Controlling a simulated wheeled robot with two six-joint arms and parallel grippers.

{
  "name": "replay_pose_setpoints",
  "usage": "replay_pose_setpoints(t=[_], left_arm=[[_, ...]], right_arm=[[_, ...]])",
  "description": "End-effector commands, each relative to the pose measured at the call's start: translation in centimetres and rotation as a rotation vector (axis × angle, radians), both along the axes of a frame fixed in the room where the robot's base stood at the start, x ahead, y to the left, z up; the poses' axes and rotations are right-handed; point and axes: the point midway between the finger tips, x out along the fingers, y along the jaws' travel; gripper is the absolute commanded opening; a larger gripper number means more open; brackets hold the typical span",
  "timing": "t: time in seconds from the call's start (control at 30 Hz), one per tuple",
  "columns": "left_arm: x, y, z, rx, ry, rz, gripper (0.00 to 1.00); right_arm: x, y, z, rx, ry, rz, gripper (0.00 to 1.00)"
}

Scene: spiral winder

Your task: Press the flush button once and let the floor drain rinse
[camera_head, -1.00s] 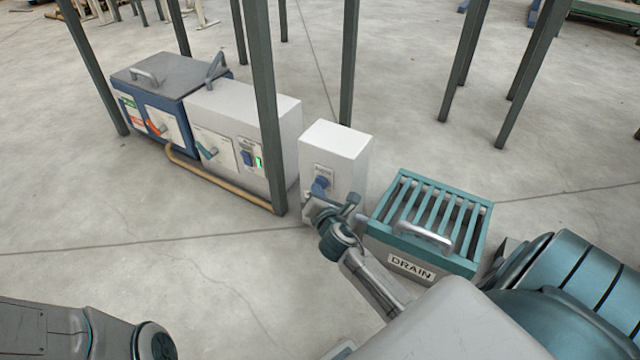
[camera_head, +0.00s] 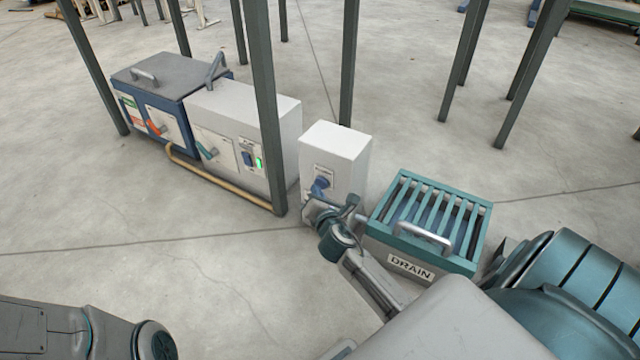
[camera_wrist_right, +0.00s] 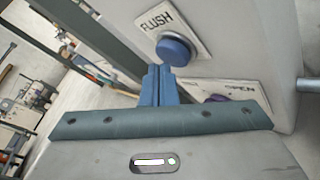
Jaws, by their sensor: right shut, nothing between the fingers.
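The white flush box (camera_head: 335,155) stands on the floor left of the drain. Its round blue button (camera_wrist_right: 174,50) sits beside the FLUSH label in the right wrist view. My right gripper (camera_wrist_right: 158,68) is shut and empty, its blue fingertips just below the button; I cannot tell whether they touch it. In the head view the right gripper (camera_head: 322,190) is at the front of the box. The floor drain (camera_head: 425,215) has a teal grate, a metal handle and a DRAIN label; blue shows between its bars. My left gripper's fingers are out of view.
A white cabinet (camera_head: 245,135) with switches and a blue cabinet (camera_head: 165,105) stand at left, with a tan hose (camera_head: 215,182) along their base. Dark posts (camera_head: 265,100) rise around them. A second plate labelled OPEN (camera_wrist_right: 235,92) is below the button. The front floor is clear.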

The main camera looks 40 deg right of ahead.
Motion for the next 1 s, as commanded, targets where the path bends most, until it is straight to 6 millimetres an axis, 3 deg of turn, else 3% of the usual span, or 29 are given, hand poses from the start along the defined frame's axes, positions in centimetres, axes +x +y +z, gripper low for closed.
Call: replay_pose_setpoints(t=[0.53,1.0], left_arm=[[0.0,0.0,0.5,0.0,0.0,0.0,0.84],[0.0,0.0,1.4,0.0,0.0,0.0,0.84]], right_arm=[[-0.5,1.2,0.1,0.001,0.0,0.0,0.0],[-2.2,5.1,0.0,0.002,0.001,0.0,0.0]])
